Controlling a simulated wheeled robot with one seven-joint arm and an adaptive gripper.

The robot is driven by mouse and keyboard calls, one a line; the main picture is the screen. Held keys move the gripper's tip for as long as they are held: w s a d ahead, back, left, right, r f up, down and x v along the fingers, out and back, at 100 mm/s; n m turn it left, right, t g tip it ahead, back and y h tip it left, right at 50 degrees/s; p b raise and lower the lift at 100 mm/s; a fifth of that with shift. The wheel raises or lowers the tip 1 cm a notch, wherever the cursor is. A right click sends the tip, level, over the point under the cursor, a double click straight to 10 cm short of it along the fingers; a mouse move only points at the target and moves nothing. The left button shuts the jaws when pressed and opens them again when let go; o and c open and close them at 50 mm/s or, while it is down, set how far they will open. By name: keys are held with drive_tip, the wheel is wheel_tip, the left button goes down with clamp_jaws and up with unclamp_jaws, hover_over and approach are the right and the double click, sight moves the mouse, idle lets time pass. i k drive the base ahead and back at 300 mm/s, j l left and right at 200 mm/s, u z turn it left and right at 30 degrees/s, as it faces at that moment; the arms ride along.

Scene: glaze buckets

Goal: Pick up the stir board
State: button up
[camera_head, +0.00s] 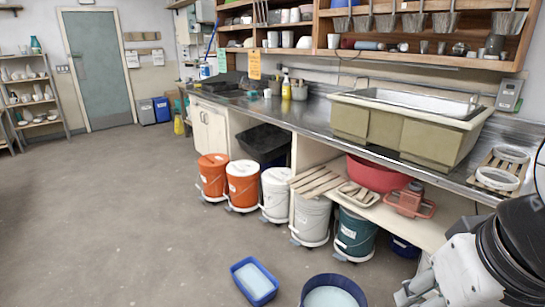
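Several pale wooden boards (316,181) lie side by side on the low shelf under the counter, left of the red basin. I cannot tell which of them is the stir board. My gripper (420,292) is at the bottom right edge, partly cut off by the frame. It is well to the right of and nearer than the boards, apart from them. Nothing shows in its fingers, and their opening cannot be made out.
A red basin (378,174), a tray (358,195) and a reddish container (409,203) share the shelf. Lidded buckets (243,184) stand below the counter. A blue tub (254,281) and a round dark-blue bucket (333,291) are on the floor in front. Open floor lies left.

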sight(312, 194)
drive_tip(key=i+j+u, duration=0.4)
drive_tip(key=j, duration=0.25)
drive_tip(key=i+j+u, duration=0.35)
drive_tip(key=j, duration=0.25)
drive_tip(key=i+j+u, duration=0.4)
drive_tip(key=i+j, duration=0.1)
drive_tip(key=i, duration=0.5)
drive_tip(key=i+j, duration=0.1)
drive_tip(key=i, duration=0.5)
drive_tip(key=i+j, duration=0.1)
drive_tip(key=i, duration=0.45)
drive_tip(key=i+z, duration=0.45)
drive_tip(key=i, duration=0.2)
drive_tip(key=i+j+z, duration=0.2)
drive_tip(key=i+z, duration=0.25)
drive_tip(key=i, duration=0.15)
drive_tip(key=i+z, duration=0.2)
drive_tip(key=z, duration=0.25)
drive_tip(key=i+z, duration=0.25)
drive_tip(key=z, duration=0.2)
drive_tip(key=i+z, duration=0.2)
drive_tip(key=z, duration=0.25)
drive_tip(key=i+j+z, duration=0.2)
drive_tip(key=z, duration=0.25)
drive_tip(key=i+j+z, duration=0.25)
drive_tip(key=k+l, duration=0.05)
drive_tip(key=l, duration=0.05)
